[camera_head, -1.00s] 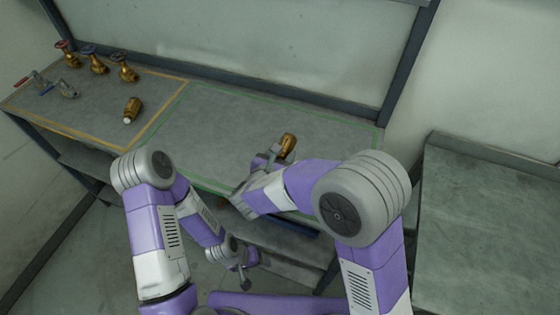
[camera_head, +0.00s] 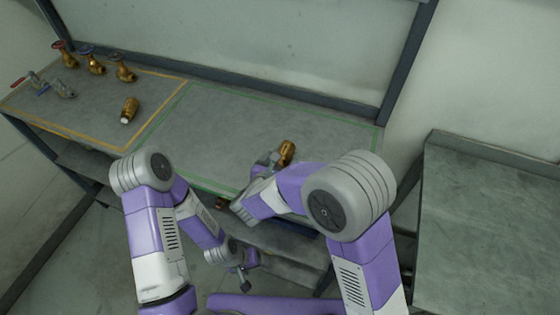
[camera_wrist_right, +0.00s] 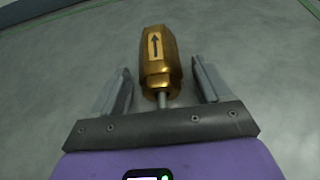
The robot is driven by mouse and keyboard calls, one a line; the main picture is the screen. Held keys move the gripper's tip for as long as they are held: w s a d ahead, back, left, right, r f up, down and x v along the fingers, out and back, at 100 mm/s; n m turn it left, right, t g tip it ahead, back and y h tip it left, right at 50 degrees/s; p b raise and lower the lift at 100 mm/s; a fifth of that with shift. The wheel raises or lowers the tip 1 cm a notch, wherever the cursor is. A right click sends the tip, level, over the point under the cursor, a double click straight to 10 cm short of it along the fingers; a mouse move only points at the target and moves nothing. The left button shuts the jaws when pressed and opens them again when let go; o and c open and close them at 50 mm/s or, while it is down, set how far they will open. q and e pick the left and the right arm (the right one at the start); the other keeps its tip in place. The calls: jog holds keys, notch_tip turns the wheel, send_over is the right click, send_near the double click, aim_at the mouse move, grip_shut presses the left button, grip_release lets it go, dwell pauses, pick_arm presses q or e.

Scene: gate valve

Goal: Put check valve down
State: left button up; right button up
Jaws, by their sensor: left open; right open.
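The brass check valve (camera_head: 286,152), with an arrow on its body, is on the bench inside the green outline. In the right wrist view the check valve (camera_wrist_right: 158,58) is between the fingers of my right gripper (camera_wrist_right: 161,80), with a gap on each side. My right gripper (camera_head: 272,159) is open at the near side of the valve in the head view, partly hidden by its arm. My left gripper (camera_head: 243,275) is open and empty, low in front of the bench.
Another brass valve (camera_head: 129,110) lies in the orange-outlined area at left. Behind it stand several brass valves with handwheels (camera_head: 94,62) and grey valves with levers (camera_head: 63,88). The green-outlined area (camera_head: 210,125) is otherwise clear. A grey bench (camera_head: 490,230) is at right.

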jog(key=shift+r, duration=0.2)
jog(key=p+v, duration=0.1)
jog(key=v, duration=1.1)
jog(key=shift+p, duration=0.4)
